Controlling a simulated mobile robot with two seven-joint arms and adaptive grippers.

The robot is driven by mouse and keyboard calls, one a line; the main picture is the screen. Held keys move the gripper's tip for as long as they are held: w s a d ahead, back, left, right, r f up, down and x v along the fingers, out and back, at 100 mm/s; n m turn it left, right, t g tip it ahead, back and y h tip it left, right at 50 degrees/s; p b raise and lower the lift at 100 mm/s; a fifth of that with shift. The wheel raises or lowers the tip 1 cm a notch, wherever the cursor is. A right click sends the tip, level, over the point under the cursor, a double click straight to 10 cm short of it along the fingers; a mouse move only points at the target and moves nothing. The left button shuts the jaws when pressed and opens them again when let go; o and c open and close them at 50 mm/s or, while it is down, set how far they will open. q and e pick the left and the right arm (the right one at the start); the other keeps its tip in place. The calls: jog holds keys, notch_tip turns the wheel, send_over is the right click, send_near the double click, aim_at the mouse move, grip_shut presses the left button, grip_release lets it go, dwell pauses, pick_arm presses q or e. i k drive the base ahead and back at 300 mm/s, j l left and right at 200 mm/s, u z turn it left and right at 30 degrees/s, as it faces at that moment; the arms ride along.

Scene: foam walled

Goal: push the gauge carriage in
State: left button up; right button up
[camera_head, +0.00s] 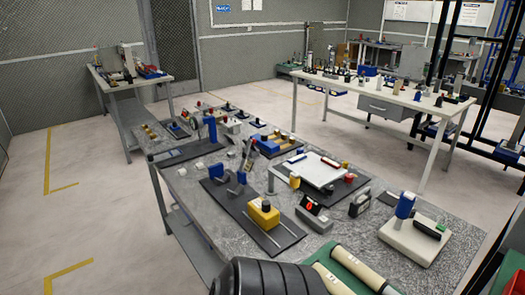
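Two thin rods run from the block toward the front right, over the plate. Blue and grey upright parts (231,182) stand on the plate's far-left end, with a gap between them and the block. Neither of my grippers can be made out in the head view, and nothing visible touches the yellow block.
A white tray (316,172) lies behind the block. A grey device with a red dial (313,211) stands close right of it. A white base with a blue handle (404,206) is at the right. Two beige cylinders (357,268) lie on green at the front edge. The table is crowded.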

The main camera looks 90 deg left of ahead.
aim_at(152, 160)
jog(key=u, duration=1.5)
